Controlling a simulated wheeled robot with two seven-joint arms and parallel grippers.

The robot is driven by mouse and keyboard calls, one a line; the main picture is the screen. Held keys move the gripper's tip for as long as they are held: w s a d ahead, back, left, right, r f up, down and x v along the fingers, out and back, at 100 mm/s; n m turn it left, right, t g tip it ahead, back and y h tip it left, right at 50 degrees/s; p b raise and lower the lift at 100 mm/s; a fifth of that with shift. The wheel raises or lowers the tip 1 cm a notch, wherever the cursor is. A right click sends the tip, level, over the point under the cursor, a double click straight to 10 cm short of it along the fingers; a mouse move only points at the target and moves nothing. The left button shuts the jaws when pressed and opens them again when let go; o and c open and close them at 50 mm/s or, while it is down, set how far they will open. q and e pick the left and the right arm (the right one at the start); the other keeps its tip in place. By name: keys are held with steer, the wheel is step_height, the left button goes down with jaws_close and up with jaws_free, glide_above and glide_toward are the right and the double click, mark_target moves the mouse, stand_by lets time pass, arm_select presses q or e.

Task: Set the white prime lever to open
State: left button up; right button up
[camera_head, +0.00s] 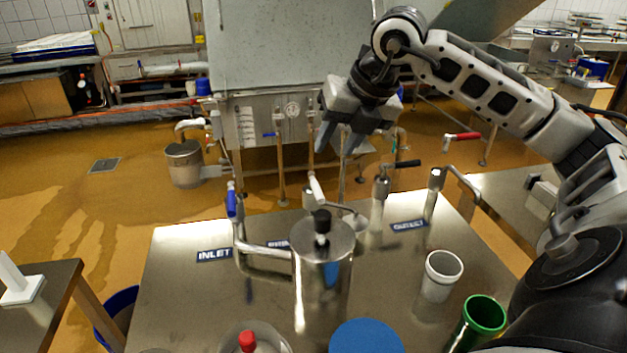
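The white lever (316,188) stands on a thin metal valve behind the steel canister (322,265), near the back of the steel table (175,290). It points steeply, with its lower end near the canister's black knob (322,218). The label behind the canister (278,244) is mostly hidden, so I cannot read it. My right gripper (338,142) reaches in from the right and hangs above the white lever, pointing down. Its two fingers are apart with nothing between them. It appears clear of the lever, though depth is hard to judge. My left gripper is out of view.
A blue lever (232,204) stands left by the INLET label (214,255). A black lever (405,163) and a red lever (462,136) stand right, near the OUTLET label (408,225). A white cup (440,275) and green cup (482,318) stand front right.

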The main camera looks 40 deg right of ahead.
steer(key=d, duration=0.2)
steer(key=h+p, duration=0.1)
steer(key=p, duration=0.2)
glide_toward(320, 191)
steer(key=shift+m, duration=0.3)
steer(key=x, duration=0.8)
steer(key=shift+w+f, duration=0.15)
steer(key=shift+b, duration=0.3)
jaws_close()
